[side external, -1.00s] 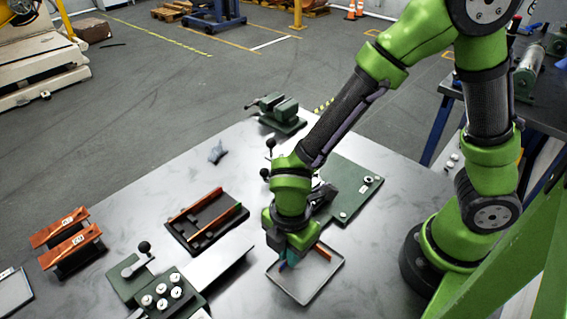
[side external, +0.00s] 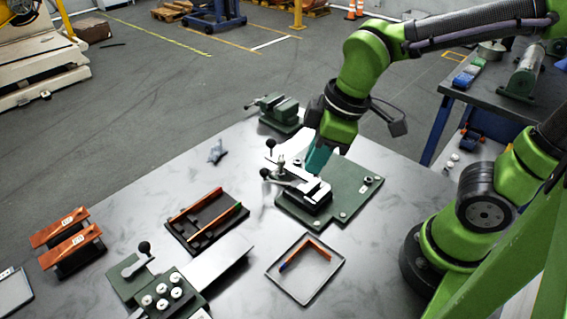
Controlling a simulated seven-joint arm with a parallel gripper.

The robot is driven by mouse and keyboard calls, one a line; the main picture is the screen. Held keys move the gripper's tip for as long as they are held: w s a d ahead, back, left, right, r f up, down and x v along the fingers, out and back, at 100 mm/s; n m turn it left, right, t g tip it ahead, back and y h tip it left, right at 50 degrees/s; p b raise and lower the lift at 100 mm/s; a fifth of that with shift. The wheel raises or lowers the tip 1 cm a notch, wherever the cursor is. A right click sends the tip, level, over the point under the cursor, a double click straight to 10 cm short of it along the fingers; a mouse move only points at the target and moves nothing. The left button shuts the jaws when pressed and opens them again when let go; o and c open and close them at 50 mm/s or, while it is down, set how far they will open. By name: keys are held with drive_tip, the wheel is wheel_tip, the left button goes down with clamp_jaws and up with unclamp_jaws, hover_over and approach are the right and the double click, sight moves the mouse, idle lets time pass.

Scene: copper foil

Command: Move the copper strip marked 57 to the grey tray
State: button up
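The grey tray (side external: 312,279) lies near the front middle of the table. An orange copper piece (side external: 318,250) with a blue end rests inside it, looking like an L; I cannot read a mark on it or tell whether it is one bent strip or two. My gripper (side external: 316,169) is up and behind the tray, beside the clamp fixture, apart from the copper piece. Its teal fingers are seen edge-on, so I cannot tell their opening; nothing shows held. Two copper strips with white labels, an upper one (side external: 52,231) and a lower one (side external: 62,250), lie on a dark stand at left; the numbers are too small to read.
A green plate with a toggle clamp (side external: 345,196) stands behind the tray. A dark rack (side external: 211,226) holds copper-coloured strips. A green block with white knobs (side external: 185,305) is at the front, a vise (side external: 278,113) at the back.

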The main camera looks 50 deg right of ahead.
drive_tip(key=s+d+r+m+t, duration=0.2)
drive_tip(key=d+r+m+t, duration=0.2)
drive_tip(key=d+m, duration=0.4)
drive_tip(key=r+m, duration=0.1)
drive_tip(key=m, duration=0.2)
drive_tip(key=shift+m+y, duration=0.3)
